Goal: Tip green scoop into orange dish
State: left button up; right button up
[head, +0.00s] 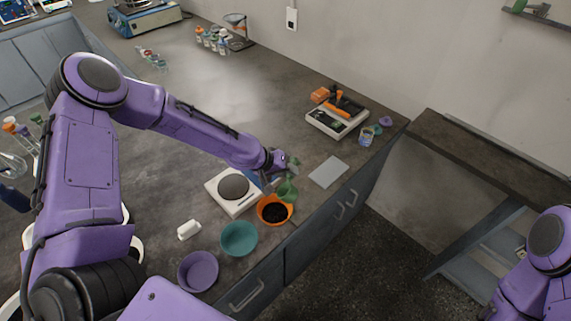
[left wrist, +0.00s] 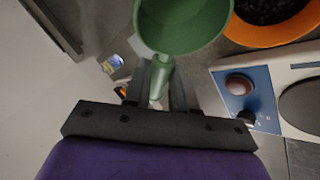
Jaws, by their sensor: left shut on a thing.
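My left gripper (head: 282,168) is shut on the handle of the green scoop (head: 288,191). In the left wrist view the scoop's handle lies between the two fingers, and its round bowl (left wrist: 185,22) sits beyond them. The orange dish (head: 289,219) stands on the bench and holds a dark, granular material. The scoop is close to the dish's upper right side in the head view; I cannot tell its exact height or whether it holds anything. The dish's orange rim (left wrist: 266,37) shows beside the scoop's bowl. My right gripper is out of view.
A white balance (head: 222,204) with a dark round pan stands left of the dish. A teal bowl (head: 239,238), a purple bowl (head: 198,271) and a small white container (head: 188,230) are nearby. A pale flat plate (head: 328,172) lies near the bench edge. Another device (head: 328,124) stands farther back.

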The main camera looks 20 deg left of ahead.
pick_arm(q)
jog(key=shift+d, duration=0.1)
jog(key=shift+m+g+y, duration=0.3)
jog(key=shift+y, duration=0.6)
jog(key=shift+w+d+r+g+y, duration=0.2)
jog(key=shift+d+g+y, duration=0.2)
jog(key=shift+y, duration=0.6)
jog(key=shift+s+a, duration=0.1)
jog(key=shift+a, duration=0.05)
